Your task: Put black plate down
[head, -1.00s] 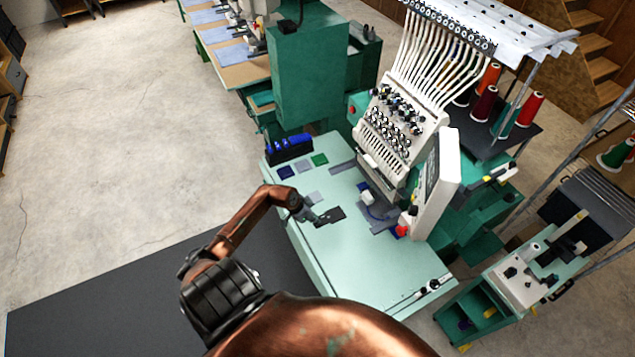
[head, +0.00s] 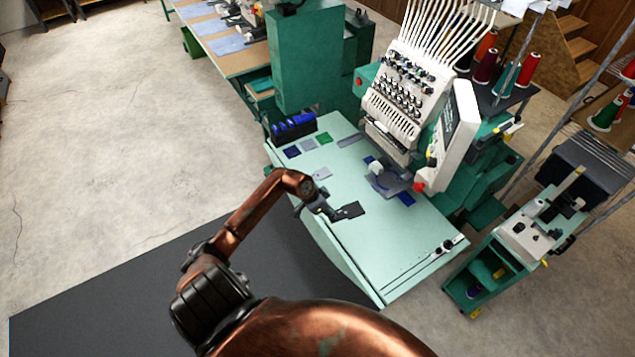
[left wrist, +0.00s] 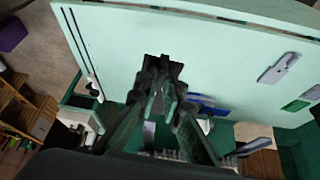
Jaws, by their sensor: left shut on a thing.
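The black plate (head: 350,210) is a small flat dark rectangle in the head view, over the pale green table (head: 345,250) near its left edge. My left gripper (head: 330,210) is shut on one end of it, and the plate sticks out to the right. I cannot tell whether the plate touches the table top or hangs just above it. In the left wrist view the dark fingers of the left gripper (left wrist: 160,75) show against the table; the plate is hard to make out there. My right gripper is in neither view.
A white embroidery machine head (head: 400,105) stands at the table's right side, with a grey hoop part (head: 388,182) below. Small colored patches (head: 308,145) and a black box with blue items (head: 293,128) lie at the far left. The table's front is mostly clear.

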